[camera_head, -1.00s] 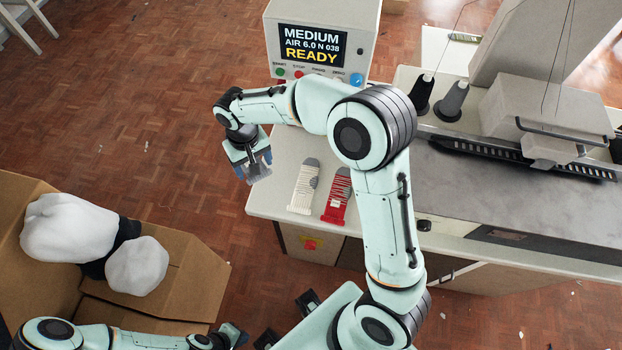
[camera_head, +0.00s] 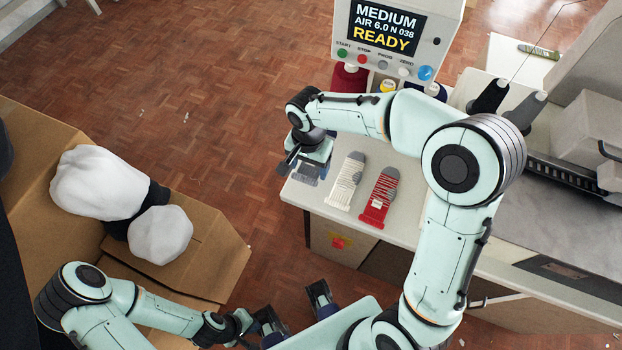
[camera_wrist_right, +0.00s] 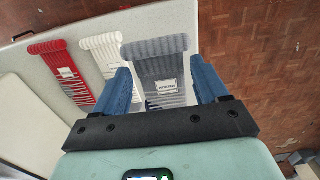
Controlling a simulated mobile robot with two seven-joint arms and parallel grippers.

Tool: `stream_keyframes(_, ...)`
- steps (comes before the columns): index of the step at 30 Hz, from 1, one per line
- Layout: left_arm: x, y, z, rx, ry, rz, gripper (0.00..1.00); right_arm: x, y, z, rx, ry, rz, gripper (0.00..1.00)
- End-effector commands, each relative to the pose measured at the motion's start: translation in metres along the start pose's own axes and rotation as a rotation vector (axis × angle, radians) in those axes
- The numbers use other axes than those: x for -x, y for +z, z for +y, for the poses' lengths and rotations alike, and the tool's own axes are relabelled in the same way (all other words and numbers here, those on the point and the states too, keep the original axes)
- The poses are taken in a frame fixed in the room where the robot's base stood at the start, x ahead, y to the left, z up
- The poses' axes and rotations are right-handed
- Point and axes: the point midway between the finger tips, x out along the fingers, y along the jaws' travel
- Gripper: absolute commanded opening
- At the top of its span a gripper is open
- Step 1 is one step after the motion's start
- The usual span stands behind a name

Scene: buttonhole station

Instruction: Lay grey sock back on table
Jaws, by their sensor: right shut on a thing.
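The grey sock (camera_wrist_right: 158,75) hangs between the blue fingers of my right gripper (camera_wrist_right: 168,88) in the right wrist view. The gripper is shut on it. In the head view my right gripper (camera_head: 306,166) is over the near-left corner of the table (camera_head: 305,201), with the grey sock (camera_head: 307,176) just below it. I cannot tell whether the sock touches the table. My left gripper (camera_head: 262,325) is low in the head view, away from the socks; its finger opening is unclear.
A white striped sock (camera_head: 346,181) and a red striped sock (camera_head: 379,197) lie to the right of the grey one. The display box (camera_head: 391,38) and thread cones (camera_head: 490,97) stand behind. A cardboard box (camera_head: 210,258) with white bundles is at left.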

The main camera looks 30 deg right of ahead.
Motion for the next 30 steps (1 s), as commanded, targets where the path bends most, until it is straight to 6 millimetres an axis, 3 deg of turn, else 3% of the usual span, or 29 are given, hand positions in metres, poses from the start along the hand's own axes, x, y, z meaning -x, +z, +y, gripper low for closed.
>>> stream_keyframes(3, -0.003, 0.0, -0.001, 0.0, 0.0, -0.001, 0.0, -0.023, 0.0, 0.001, 0.001, 0.002, -0.001, 0.4)
stream_keyframes(8, -0.004, 0.0, -0.001, 0.0, 0.0, -0.001, 0.0, -0.035, 0.0, 0.0, 0.0, 0.001, 0.0, 0.4)
stream_keyframes(15, -0.007, 0.0, -0.003, 0.001, -0.001, -0.002, 0.0, -0.069, 0.0, 0.0, 0.001, 0.002, -0.001, 0.4)
stream_keyframes(29, -0.011, 0.001, -0.004, 0.001, -0.001, -0.003, 0.0, -0.079, 0.0, 0.0, 0.001, 0.0, 0.001, 0.4)
stream_keyframes(30, -0.011, 0.001, -0.004, 0.001, -0.001, -0.003, 0.0, -0.079, 0.0, 0.0, 0.001, 0.0, 0.001, 0.8)
